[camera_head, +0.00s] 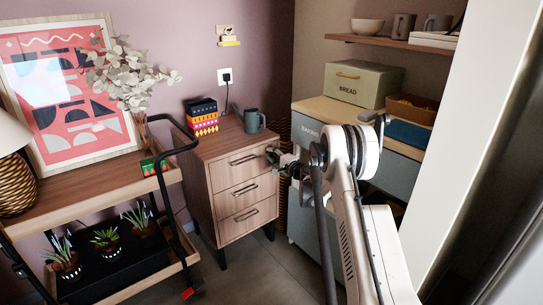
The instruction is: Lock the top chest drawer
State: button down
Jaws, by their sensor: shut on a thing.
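The small wooden chest (208,190) stands against the wall in the middle of the view, with three drawers and black bar handles. Its top drawer (227,172) looks flush with the front. My gripper (273,156) is at the right end of the top drawer's front, at about handle height. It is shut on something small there. My gripper's fingers hide what it holds and any lock or key, so I cannot tell whether the drawer is locked.
Boxes (202,117) and a dark mug (254,121) stand on the chest. A plant cart (95,197) is at the left. A cabinet with a bread box (363,84) is behind my arm. A pale panel (455,140) is at the right. Some floor (235,277) is clear.

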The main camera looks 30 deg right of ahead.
jog(key=c, duration=1.5)
grip_release()
jog(key=v, duration=1.2)
